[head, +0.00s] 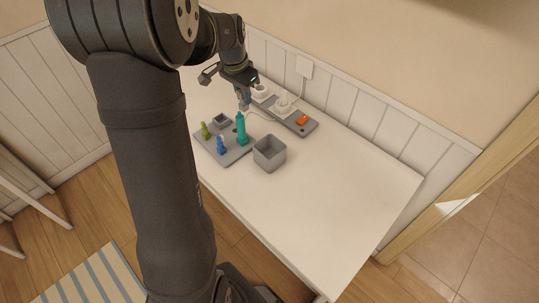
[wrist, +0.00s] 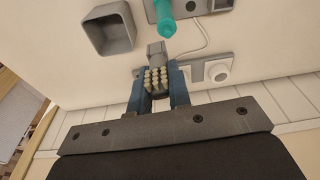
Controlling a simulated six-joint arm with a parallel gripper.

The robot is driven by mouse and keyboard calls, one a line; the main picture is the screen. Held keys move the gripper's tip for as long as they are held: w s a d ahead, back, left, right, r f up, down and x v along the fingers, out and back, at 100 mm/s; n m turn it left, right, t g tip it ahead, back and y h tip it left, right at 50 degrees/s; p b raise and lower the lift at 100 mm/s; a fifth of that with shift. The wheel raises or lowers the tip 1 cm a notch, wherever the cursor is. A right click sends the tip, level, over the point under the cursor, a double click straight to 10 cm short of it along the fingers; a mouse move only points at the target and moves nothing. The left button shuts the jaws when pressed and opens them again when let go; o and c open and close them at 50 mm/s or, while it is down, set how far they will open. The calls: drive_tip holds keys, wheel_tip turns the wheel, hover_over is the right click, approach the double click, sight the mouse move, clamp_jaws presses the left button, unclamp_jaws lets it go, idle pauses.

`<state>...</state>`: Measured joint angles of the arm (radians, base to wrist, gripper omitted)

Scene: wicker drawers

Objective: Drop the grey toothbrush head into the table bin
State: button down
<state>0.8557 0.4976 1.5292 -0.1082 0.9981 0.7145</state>
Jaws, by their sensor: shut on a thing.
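The teal handle (wrist: 165,22) shows just beyond the held head in the wrist view. I cannot tell the exact gap between them. The table bin (head: 270,153) is a square grey open box right of the handle in the head view. It also shows at upper left in the wrist view (wrist: 107,30), and its visible inside looks empty.
A grey tray (head: 232,157) holds the handle, a blue item (head: 221,145), a green item (head: 205,130) and a small grey cup (head: 221,119). A grey power strip (head: 303,127) with an orange switch lies by the wall. The table's right side is clear.

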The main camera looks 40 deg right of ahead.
drive_tip(key=s+d+f, duration=0.2)
drive_tip(key=s+f, duration=0.8)
drive_tip(key=f, duration=0.1)
drive_tip(key=shift+d+f, duration=0.2)
drive_tip(key=shift+d, duration=0.2)
drive_tip(key=c, duration=1.3)
unclamp_jaws()
drive_tip(key=shift+o, duration=0.2)
drive_tip(key=shift+r, duration=0.1)
wheel_tip(320, 180, up, 17)
drive_tip(key=a, duration=0.2)
drive_tip(key=shift+a, duration=0.3)
